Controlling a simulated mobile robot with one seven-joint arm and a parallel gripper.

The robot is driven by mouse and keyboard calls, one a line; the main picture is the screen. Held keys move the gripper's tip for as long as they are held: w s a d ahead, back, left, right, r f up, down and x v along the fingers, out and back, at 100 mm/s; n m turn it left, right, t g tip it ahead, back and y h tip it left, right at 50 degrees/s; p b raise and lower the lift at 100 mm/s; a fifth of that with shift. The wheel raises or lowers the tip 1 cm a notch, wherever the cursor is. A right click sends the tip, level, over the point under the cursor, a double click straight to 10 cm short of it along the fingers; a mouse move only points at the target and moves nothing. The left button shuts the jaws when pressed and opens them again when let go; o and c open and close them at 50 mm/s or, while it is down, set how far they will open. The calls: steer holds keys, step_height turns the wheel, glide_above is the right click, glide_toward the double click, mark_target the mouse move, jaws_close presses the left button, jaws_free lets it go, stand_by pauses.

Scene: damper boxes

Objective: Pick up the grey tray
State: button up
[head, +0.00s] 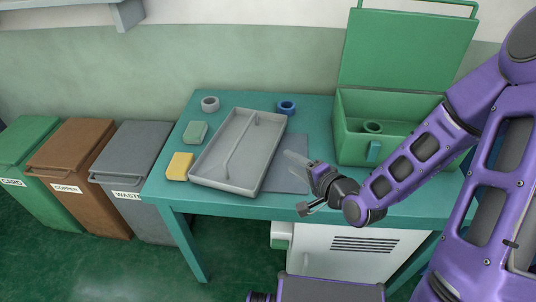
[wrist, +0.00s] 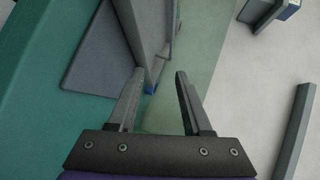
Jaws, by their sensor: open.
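The grey tray (head: 214,175) lies on the teal table, long and shallow, with a raised bar running lengthwise along its middle. In the wrist view its grey side (wrist: 150,22) shows beyond the left finger. My gripper (head: 294,181) is open at the right of the tray, near the table's front edge and over the grey mat, apart from the tray. In the wrist view my gripper (wrist: 160,74) has its two fingers spread, with nothing held between them.
The flat grey mat (head: 288,178) lies right of the tray. A green sponge (head: 195,132), yellow sponge (head: 179,167), grey roll (head: 210,104) and blue roll (head: 287,108) surround it. An open green box (head: 354,145) stands right. Bins (head: 130,165) stand left of the table (head: 165,188).

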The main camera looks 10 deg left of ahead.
steer(key=b, duration=0.1)
glide_above(259, 157)
steer(key=s+d, duration=0.3)
steer(key=d, duration=0.1)
steer(key=f, duration=0.4)
steer(key=shift+a, duration=0.25)
steer(key=w+a+f, duration=0.1)
steer(key=w+a, duration=0.1)
steer(key=a, duration=0.1)
steer(key=shift+w+f+b, duration=0.1)
steer(key=shift+f+b, duration=0.25)
steer(key=shift+f, duration=0.05)
steer(key=shift+w+a+f, duration=0.15)
steer(key=shift+w+a, duration=0.25)
jaws_close()
steer(key=c, duration=0.7)
jaws_free()
steer(key=shift+c, duration=0.2)
steer(key=o, duration=0.7)
steer(key=shift+o, duration=0.2)
steer(key=shift+d, duration=0.1)
